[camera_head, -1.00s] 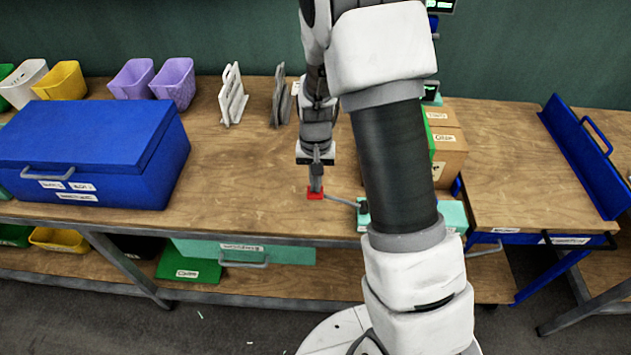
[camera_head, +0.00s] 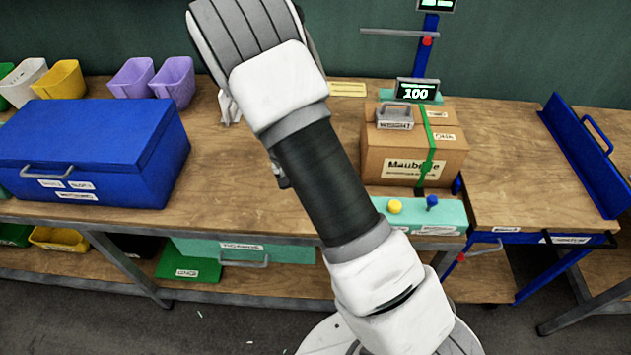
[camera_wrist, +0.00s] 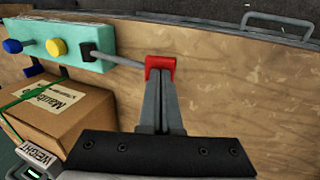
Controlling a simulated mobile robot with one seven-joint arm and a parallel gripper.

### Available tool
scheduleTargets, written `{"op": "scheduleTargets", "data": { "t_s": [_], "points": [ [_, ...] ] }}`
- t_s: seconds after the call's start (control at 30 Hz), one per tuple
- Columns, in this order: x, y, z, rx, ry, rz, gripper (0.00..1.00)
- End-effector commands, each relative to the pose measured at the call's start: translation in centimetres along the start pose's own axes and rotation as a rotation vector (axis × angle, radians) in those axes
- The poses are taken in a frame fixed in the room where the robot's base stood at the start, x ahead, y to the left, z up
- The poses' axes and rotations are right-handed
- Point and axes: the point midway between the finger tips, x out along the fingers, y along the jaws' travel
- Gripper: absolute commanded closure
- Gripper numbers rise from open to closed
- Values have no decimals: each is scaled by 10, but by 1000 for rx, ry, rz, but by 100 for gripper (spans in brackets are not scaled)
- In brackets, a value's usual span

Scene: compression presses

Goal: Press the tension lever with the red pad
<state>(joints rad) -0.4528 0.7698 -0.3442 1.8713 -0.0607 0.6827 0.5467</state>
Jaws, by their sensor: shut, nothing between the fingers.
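The tension lever is a thin grey rod (camera_wrist: 121,59) that runs from the teal control box (camera_wrist: 80,46) to a red pad (camera_wrist: 160,63) at its end. It shows in the wrist view; my arm hides it in the head view. My gripper (camera_wrist: 161,88) is shut and empty, with its fingertips at the red pad. I cannot tell whether they touch or press it. In the head view my arm covers the gripper. The teal box (camera_head: 420,211) also carries a yellow button (camera_head: 395,206) and a blue knob (camera_head: 432,201).
A carton (camera_head: 400,158) with a green strap and a grey weight (camera_head: 394,117) stands behind the teal box. A display (camera_head: 416,91) reads 100. A blue chest (camera_head: 90,150) fills the table's left. Bare wood (camera_head: 225,195) lies between chest and arm.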

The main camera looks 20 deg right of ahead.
Motion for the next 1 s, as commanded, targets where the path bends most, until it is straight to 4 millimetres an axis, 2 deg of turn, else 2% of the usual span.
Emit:
{"op": "scheduleTargets", "data": {
  "t_s": [0.1,0.33,1.0],
  "points": [
    [12,-7,0,-4,0,68,100],
    [24,-13,0,1,-2,67,100],
    [30,-14,2,1,-8,68,100]
  ]
}}
